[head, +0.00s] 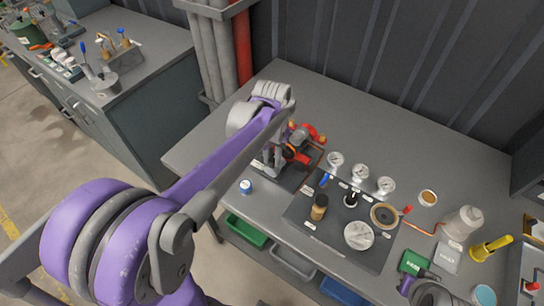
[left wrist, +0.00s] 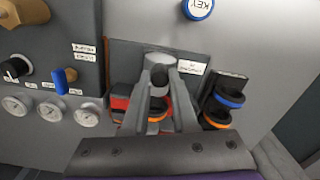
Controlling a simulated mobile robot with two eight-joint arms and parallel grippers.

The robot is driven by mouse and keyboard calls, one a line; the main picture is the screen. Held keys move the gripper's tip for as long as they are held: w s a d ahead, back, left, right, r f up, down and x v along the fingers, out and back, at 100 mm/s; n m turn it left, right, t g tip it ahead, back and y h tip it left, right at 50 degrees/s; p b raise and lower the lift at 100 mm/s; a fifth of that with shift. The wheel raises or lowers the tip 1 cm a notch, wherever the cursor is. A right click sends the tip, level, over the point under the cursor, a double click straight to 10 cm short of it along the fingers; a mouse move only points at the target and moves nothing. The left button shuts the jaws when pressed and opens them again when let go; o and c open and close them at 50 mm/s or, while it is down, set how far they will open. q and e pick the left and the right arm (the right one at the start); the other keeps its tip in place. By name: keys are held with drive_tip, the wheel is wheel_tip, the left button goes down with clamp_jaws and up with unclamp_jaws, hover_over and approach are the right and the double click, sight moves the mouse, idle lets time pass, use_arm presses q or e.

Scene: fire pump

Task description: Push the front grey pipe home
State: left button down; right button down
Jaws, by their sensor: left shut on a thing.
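My left gripper (head: 272,172) reaches down at the red fire pump (head: 303,146) on the left part of the table. In the left wrist view, the left gripper (left wrist: 158,92) has its two fingers shut on a grey pipe (left wrist: 159,62). Red and orange pump parts show behind and beside the fingers. The fingers hide much of the pipe, and I cannot tell how far it sits in its socket.
A dark panel (head: 325,225) with three gauges and several knobs lies right of the pump. A blue-topped cap (head: 246,186) sits near the front edge. Blue and orange rings (left wrist: 228,100) stand close beside the gripper. A wall with red and grey pipes (head: 242,50) is behind.

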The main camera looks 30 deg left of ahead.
idle(0.8)
use_arm(q)
drive_tip(key=w, duration=0.4)
drive_tip(key=shift+w+d, duration=0.1)
drive_tip(key=shift+d, duration=0.05)
drive_tip(key=c, duration=0.7)
unclamp_jaws()
drive_tip(key=shift+w, duration=0.1)
wheel_tip(320, 180, up, 11)
drive_tip(key=shift+f, duration=0.1)
